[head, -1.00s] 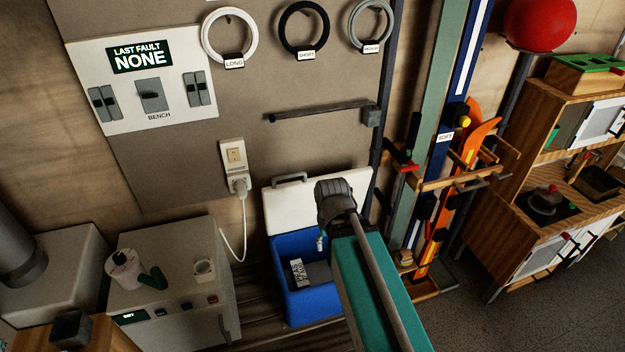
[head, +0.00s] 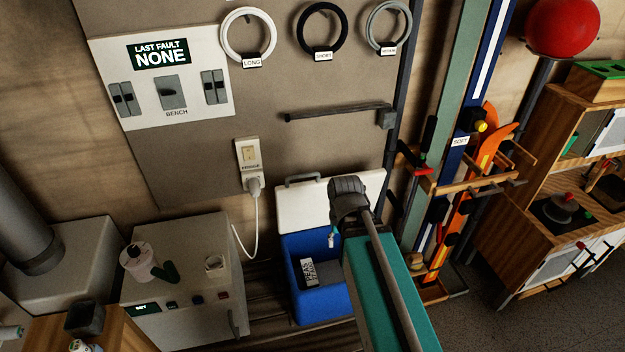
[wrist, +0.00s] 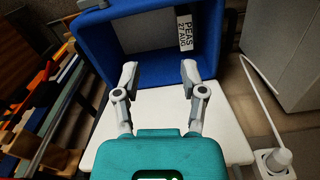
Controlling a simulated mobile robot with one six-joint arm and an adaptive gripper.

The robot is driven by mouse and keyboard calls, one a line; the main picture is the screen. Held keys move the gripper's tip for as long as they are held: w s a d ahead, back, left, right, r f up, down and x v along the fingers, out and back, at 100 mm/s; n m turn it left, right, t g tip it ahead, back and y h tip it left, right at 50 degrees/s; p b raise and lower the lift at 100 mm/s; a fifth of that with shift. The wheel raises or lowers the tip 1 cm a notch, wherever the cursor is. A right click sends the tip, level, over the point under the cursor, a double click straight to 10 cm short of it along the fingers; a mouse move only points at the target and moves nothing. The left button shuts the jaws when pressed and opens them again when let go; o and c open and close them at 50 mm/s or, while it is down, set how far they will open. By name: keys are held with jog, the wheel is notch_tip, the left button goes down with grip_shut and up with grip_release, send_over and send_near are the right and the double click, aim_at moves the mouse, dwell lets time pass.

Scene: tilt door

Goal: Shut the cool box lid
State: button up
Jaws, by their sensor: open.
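The cool box is a blue tub (head: 302,292) on the floor with its white lid (head: 296,212) standing open, raised behind the tub toward the wall. A grey handle (head: 303,179) is on the lid's upper edge. In the wrist view the blue tub (wrist: 118,40) is at the top and the white lid (wrist: 222,118) is below it. My gripper (wrist: 159,72) is open and empty, its fingers pointing toward the tub, in front of the lid's hinge side. In the head view my arm hides most of the gripper and part of the lid and tub.
A package labelled PEAS (head: 310,272) lies inside the tub. A grey cabinet (head: 180,285) stands left of it, with a plug and cable (head: 254,186) between. A ski rack (head: 470,187) stands at the right. A dark bar (head: 335,113) is on the wall above.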

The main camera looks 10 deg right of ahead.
jog(key=w+a+r+m+p, duration=0.3)
jog(key=w+r+m+p, duration=0.5)
jog(key=w+r+p, duration=0.35)
notch_tip(320, 180, up, 10)
jog(key=m+p, duration=0.8)
jog(key=p, duration=0.2)
send_over(305, 174)
jog(key=shift+w+a, duration=0.1)
jog(key=shift+w, duration=0.25)
jog(key=shift+f+b, duration=0.15)
jog(key=shift+b, duration=0.25)
jog(key=f+b, duration=1.3)
jog(key=shift+s+f, duration=0.2)
jog(key=shift+s, duration=0.05)
grip_shut()
